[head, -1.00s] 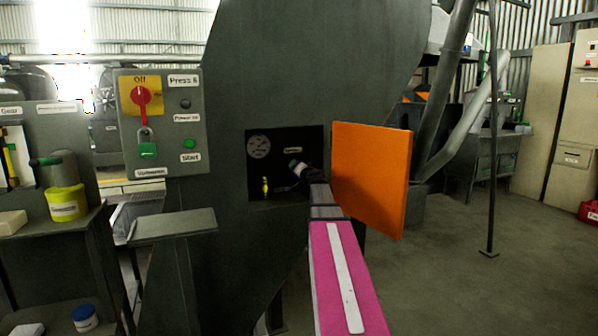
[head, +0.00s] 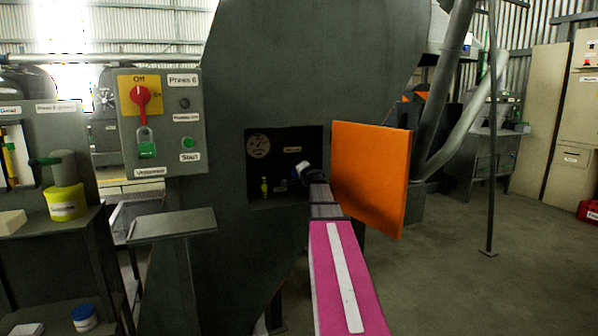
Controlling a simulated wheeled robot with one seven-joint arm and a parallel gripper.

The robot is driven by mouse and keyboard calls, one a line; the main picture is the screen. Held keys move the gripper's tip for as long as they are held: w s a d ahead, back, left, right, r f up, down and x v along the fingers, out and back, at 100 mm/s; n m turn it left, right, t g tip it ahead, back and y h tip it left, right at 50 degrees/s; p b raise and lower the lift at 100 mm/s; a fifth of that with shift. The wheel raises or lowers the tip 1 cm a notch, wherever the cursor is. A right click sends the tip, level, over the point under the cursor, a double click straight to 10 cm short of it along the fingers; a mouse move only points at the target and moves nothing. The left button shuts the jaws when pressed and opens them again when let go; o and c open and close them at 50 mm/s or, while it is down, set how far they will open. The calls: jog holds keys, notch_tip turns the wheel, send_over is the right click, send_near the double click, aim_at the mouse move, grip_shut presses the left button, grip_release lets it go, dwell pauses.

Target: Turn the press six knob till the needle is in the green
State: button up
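The press (head: 330,60) is a big dark grey body with a recessed black compartment at its middle. A round gauge (head: 259,146) sits in the upper left of that recess; its needle and any green band are too small to read. A small yellow-green part (head: 265,187) shows at the lower left of the recess.
An orange door (head: 370,180) stands open just right of my arm. The control box (head: 162,122) labelled Press 6, with a red switch and a padlock, is at left. A small shelf (head: 172,225) juts out below it. Open floor lies at right.

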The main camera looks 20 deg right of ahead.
jog(key=o, duration=0.9)
jog(key=shift+s, duration=0.1)
jog(key=s, duration=1)
jog(key=shift+s+d, duration=0.2)
jog(key=shift+s, duration=0.1)
